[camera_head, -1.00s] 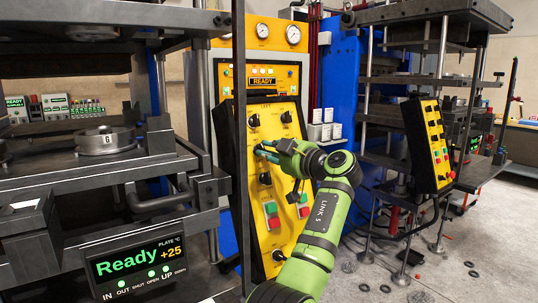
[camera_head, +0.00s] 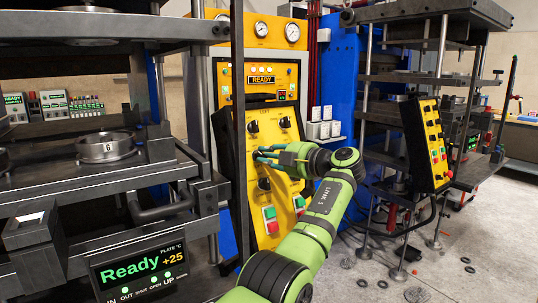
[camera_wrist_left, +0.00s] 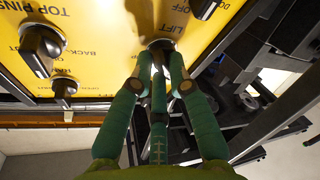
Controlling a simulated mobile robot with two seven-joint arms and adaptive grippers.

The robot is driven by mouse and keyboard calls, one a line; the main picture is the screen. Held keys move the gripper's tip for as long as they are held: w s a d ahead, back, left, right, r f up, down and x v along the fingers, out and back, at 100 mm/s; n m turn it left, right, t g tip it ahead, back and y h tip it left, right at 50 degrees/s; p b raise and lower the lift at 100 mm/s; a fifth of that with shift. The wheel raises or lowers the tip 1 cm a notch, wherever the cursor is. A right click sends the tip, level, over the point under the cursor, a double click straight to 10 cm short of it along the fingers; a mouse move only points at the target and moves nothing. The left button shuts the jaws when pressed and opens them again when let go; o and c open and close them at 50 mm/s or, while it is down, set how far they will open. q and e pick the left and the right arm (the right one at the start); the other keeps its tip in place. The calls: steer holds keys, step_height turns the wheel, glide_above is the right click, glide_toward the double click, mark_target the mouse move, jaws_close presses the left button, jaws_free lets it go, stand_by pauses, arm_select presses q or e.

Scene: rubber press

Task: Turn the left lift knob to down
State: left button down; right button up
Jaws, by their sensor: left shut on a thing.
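The yellow LEFT control panel (camera_head: 266,205) stands between the presses. In the left wrist view, the dark lift knob (camera_wrist_left: 160,45) sits on the yellow panel beside the word LIFT. My left gripper (camera_head: 257,154) reaches the panel's left column of knobs. In the left wrist view, its green fingers (camera_wrist_left: 160,66) are closed around the lift knob. The fingertips partly hide the knob there, and in the head view the gripper covers it. The knob's exact pointer direction cannot be read. My right gripper is not in view.
Other dark knobs (camera_head: 285,122) and red and green buttons (camera_head: 270,219) surround the held knob. The left press display (camera_head: 140,266) reads Ready, +25. A second yellow panel (camera_head: 433,143) stands at right. A dark post (camera_head: 238,120) rises just left of the LEFT panel.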

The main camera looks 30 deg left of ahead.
arm_select(q)
steer(key=shift+r, duration=0.4)
steer(key=c, duration=1.2)
jaws_free()
steer(key=shift+a, duration=0.1)
steer(key=shift+s+f, duration=0.15)
steer(key=shift+f, duration=0.1)
steer(key=d, duration=0.4)
steer(key=s+d+r, duration=0.1)
steer(key=d, duration=0.6)
steer(key=shift+s+d+r, duration=0.15)
steer(key=shift+s+d, duration=0.2)
steer(key=shift+d, duration=0.05)
